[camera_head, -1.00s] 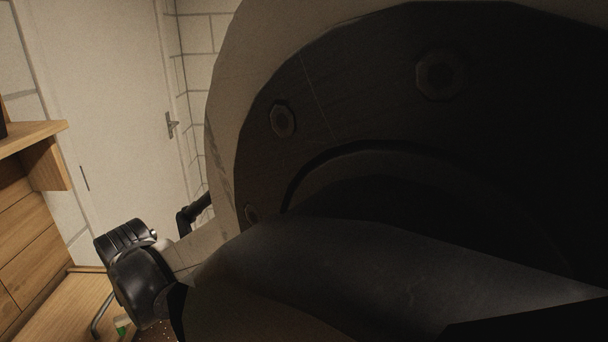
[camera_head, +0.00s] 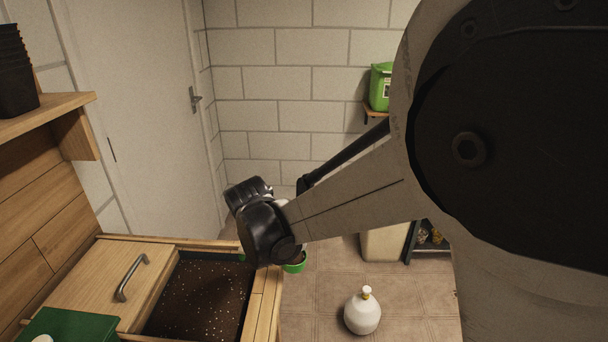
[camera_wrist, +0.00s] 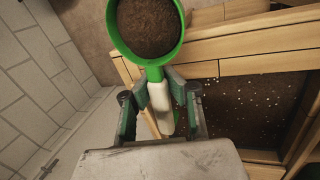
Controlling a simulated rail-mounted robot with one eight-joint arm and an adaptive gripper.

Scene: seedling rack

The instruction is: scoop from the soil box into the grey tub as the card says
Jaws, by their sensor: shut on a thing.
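My gripper (camera_wrist: 160,98) is shut on the white-and-green handle of a green scoop (camera_wrist: 154,72). The scoop's round bowl is filled with dark soil. A green bit of the scoop shows below my wrist in the head view (camera_head: 296,266). The soil box (camera_head: 262,307) is wooden and holds dark soil with pale specks. In the wrist view the soil box (camera_wrist: 245,66) lies right of the gripper, and the scoop's bowl is outside its soil area, past the frame. I cannot make out the grey tub or the card in either view.
A wooden lid with a metal handle (camera_head: 92,276) covers the box's left part. A green object (camera_head: 77,324) lies at the front left. Black pots (camera_head: 17,72) stand on a shelf. A white bottle (camera_head: 362,314) stands on the floor. A green container (camera_head: 380,88) sits on the wall shelf.

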